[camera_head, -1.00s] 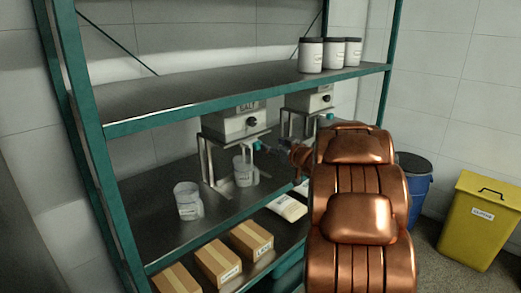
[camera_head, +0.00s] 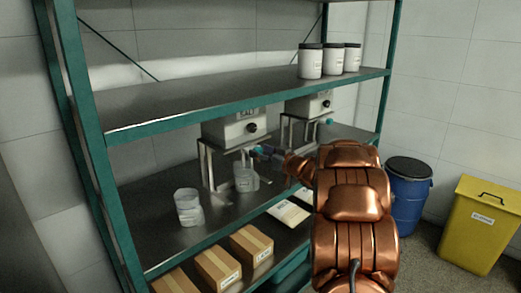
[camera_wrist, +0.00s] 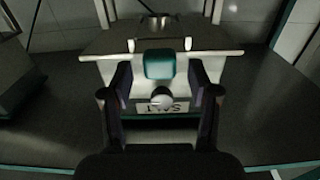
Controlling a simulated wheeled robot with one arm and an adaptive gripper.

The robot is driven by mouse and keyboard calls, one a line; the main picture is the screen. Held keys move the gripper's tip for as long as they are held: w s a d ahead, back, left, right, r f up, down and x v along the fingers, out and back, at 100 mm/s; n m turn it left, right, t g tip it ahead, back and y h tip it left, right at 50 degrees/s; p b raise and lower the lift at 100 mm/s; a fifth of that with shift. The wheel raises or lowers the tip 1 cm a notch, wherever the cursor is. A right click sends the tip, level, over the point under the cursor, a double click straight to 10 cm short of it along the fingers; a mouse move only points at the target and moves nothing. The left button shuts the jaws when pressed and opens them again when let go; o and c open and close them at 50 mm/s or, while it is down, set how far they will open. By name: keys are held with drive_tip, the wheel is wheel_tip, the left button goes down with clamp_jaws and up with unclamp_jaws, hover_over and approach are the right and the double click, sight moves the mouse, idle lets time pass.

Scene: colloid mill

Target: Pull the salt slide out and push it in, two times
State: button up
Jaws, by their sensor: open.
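The salt dispenser (camera_head: 232,129) is a pale box marked SALT on a metal stand on the middle shelf. Its label is upside down in the wrist view (camera_wrist: 176,107). The slide's teal handle (camera_wrist: 159,64) sticks out below the box; in the head view it is mostly hidden by my gripper (camera_head: 266,153). In the wrist view my gripper (camera_wrist: 160,75) is open, with one finger on each side of the teal handle. Gaps show between the fingers and the handle. I cannot tell how far the slide is out.
A clear beaker (camera_head: 245,178) stands under the salt dispenser, another beaker (camera_head: 188,207) to its left. A second dispenser (camera_head: 308,105) with a teal handle stands to the right. Cardboard boxes (camera_head: 218,267) lie on the lower shelf. White jars (camera_head: 311,61) stand on the upper shelf.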

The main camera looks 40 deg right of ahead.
drive_tip(key=shift+w, duration=0.45)
clamp_jaws()
idle(0.3)
